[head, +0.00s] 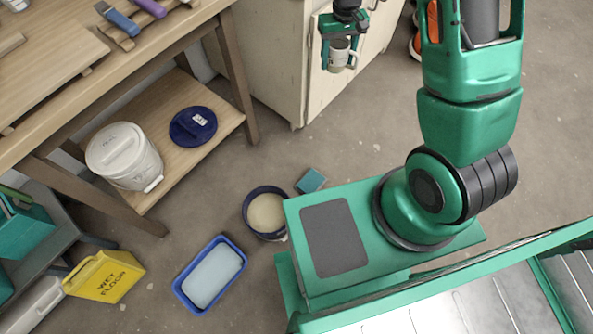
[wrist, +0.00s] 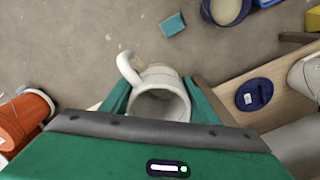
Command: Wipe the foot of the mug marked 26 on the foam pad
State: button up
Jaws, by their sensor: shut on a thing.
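My gripper (head: 340,60) is shut on a pale mug (head: 338,52), held up in front of the white cabinet. In the wrist view the mug (wrist: 162,82) sits between the two green fingers, with its handle pointing up and left and its open mouth toward the camera. I cannot read a number on it, and its foot is hidden in the wrist view. A blue tray with a pale blue pad (head: 213,274) lies on the floor, apart from the mug; it looks like the foam pad.
A bucket of cream glaze (head: 267,213) and a teal sponge (head: 311,181) are on the floor. A white bucket (head: 124,157) and blue lid (head: 193,126) are on the table's lower shelf. A yellow wet-floor sign (head: 104,277) lies left of the tray.

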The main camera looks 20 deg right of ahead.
jog(key=shift+w+a, duration=0.3)
jog(key=shift+w, duration=0.05)
jog(key=shift+w+d, duration=0.1)
jog(key=shift+d, duration=0.05)
jog(key=shift+a, duration=0.25)
jog(key=shift+w+a+f, duration=0.1)
jog(key=shift+w+f, duration=0.05)
jog(key=shift+f, duration=0.05)
jog(key=w+a+f+n, duration=0.15)
jog(key=w+f, duration=0.25)
jog(key=f, duration=1.2)
jog(key=n, duration=0.1)
send_over(312, 183)
jog(key=shift+w+f, duration=0.1)
jog(key=shift+f, duration=24.6)
